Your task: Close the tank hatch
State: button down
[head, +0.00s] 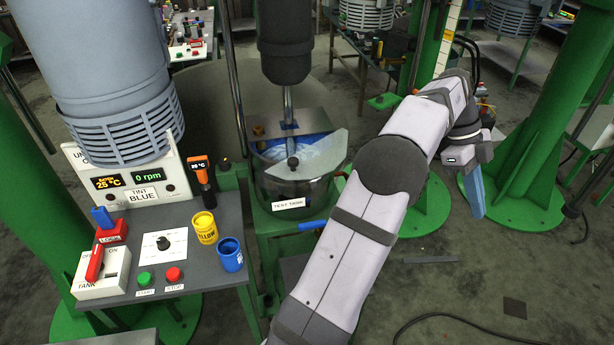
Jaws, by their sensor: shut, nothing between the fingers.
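The test tank (290,201) is a round metal vessel with a "TEST TANK" label, standing on a green stand left of my arm. Its hatch (318,154) looks like a pale grey half-round plate over the front part of the tank top, its right end reaching past the rim. A dark knob (292,162) shows on it. Behind the plate the blue-white inside of the tank is visible, so the top is partly uncovered. I cannot tell the plate's exact tilt. My gripper (477,206) is far right of the tank, pointing down, with blue fingers shut and empty.
A mixer shaft (288,105) comes down into the tank from above. At left, a control table (215,277) carries a yellow cup (205,228), a blue cup (230,255), buttons and a display panel. Green columns stand at right. Open floor lies below my gripper.

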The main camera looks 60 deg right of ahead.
jog(key=s+a+f+n+g+h+b, duration=0.1)
jog(key=s+a+f, duration=0.2)
jog(key=s+f, duration=0.5)
jog(key=n+t+h, duration=1)
jog(key=n+t, duration=0.5)
jog(key=t, duration=0.6)
send_near(306, 169)
jog(key=s+a+r, duration=0.3)
jog(key=s+r, duration=0.1)
jog(key=s, duration=0.2)
jog(key=p+x, duration=0.1)
jog(key=x, duration=0.3)
jog(key=p+x, duration=0.1)
jog(key=x, duration=0.2)
jog(key=a+p+x, duration=0.1)
jog(key=p+x, duration=0.1)
jog(key=x, duration=0.2)
jog(key=shift+w+d, duration=0.15)
jog(key=shift+w, duration=0.5)
jog(key=shift+w+f, duration=0.2)
jog(key=shift+w, duration=0.55)
jog(key=shift+w, duration=0.15)
